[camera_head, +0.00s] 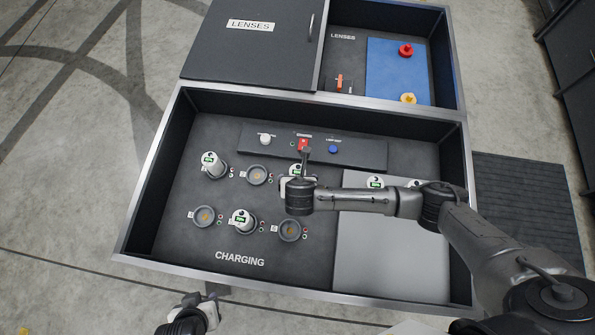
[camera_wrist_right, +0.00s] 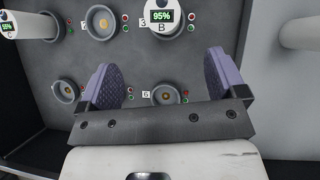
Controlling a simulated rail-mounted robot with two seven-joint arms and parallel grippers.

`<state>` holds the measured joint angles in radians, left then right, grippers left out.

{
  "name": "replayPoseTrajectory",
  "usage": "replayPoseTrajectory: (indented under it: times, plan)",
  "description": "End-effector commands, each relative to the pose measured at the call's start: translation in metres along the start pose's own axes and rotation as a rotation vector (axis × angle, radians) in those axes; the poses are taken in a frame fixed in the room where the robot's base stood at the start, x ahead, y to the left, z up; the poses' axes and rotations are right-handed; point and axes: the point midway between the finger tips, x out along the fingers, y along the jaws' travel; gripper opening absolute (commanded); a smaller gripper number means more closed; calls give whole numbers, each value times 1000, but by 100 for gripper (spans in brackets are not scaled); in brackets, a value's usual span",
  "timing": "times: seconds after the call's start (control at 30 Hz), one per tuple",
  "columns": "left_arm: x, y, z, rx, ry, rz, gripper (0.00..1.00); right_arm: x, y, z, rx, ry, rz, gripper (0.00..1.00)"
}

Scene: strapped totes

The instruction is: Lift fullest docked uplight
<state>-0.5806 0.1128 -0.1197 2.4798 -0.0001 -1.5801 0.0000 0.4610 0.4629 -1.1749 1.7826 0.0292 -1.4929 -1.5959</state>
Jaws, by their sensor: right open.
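Docked uplights are white cylinders with green readouts. In the head view one (camera_head: 211,163) stands in the back-left dock and one (camera_head: 242,221) in the front-middle dock; their numbers are too small to read surely. A third (camera_head: 296,171), in dock 3, is partly hidden by my right arm. In the right wrist view it is marked B and reads 95% (camera_wrist_right: 163,16); the far-left one (camera_wrist_right: 30,26) seems to read 55%. My right gripper (camera_wrist_right: 160,62) is open and empty, its fingers over the front docks, short of uplight B in the picture. My left gripper (camera_head: 205,308) is outside the tray's front edge; its jaws are unclear.
Empty docks are back-middle (camera_head: 257,175), front-left (camera_head: 204,216) and front-right (camera_head: 290,230). Two more uplights (camera_head: 375,183) stand on the grey plate (camera_head: 390,255), partly behind my right arm. A button panel (camera_head: 365,154) lies behind; the LENSES bin (camera_head: 250,60) is beyond. Tray walls surround all.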

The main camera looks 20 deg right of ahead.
Motion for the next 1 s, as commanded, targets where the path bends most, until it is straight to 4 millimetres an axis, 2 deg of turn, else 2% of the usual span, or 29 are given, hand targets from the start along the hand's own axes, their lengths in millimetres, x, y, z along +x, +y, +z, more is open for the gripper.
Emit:
replayPoseTrajectory:
  times: [0.17, 0.5, 0.83, 1.0]
  plan:
    - [8, 1, 2, -1, 2, 1, 43, 20, -1, -3, -48, 1, -6, 90]
    - [29, -1, 10, 6, 1, -4, 43, 75, -2, -3, -47, 2, -6, 90]
    - [37, -2, 12, 12, -1, -9, 43, 93, -1, -2, -45, 2, -3, 90]
    - [52, -2, 17, 12, -1, -9, 43, 117, -3, -3, -44, 1, -5, 90]
